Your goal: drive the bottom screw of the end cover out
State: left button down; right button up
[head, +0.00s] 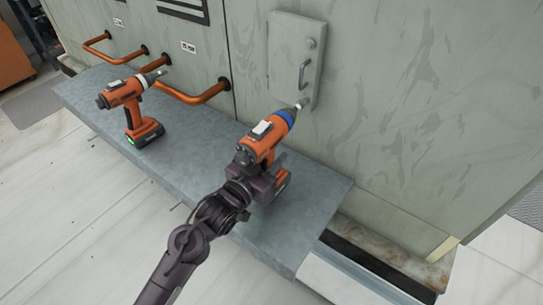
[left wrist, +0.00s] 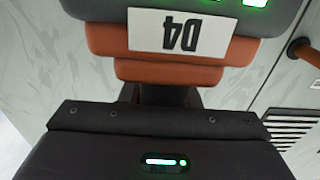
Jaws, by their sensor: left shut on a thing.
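The end cover (head: 284,60) is a grey plate with a small handle on the cabinet wall. A round fitting shows near its top; the bottom screw cannot be made out. My left gripper (head: 262,178) is shut on an orange power driver with a blue collar (head: 265,138). The driver's nose points up and right, its tip at the cover's lower edge; I cannot tell whether it touches a screw. In the left wrist view the driver (left wrist: 180,70) fills the top, with a white D4 label and green lights. My right gripper is not in view.
A second orange driver (head: 130,105) with a grey nose stands on the grey shelf (head: 205,135) at the left. Orange rail handles (head: 195,97) stick out from the cabinet wall (head: 400,100) behind it. The shelf's right end is clear.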

pick_arm(q)
jog(key=shift+w+d+r+b, duration=0.35)
jog(key=shift+w+d, duration=0.25)
jog(key=shift+w, duration=0.25)
dwell(1.2)
jog(key=shift+r+p, duration=0.15)
jog(key=shift+p, duration=0.25)
dwell(0.5)
jog(key=shift+s+p, duration=0.25)
jog(key=shift+p, duration=0.35)
dwell(0.9)
jog(key=shift+s+a, duration=0.1)
jog(key=shift+s+a+f+p, duration=0.2)
jog(key=shift+s+a+p, duration=0.1)
jog(key=shift+s+p, duration=0.15)
jog(key=shift+p+v, duration=1.3)
jog(key=shift+v, duration=1.5)
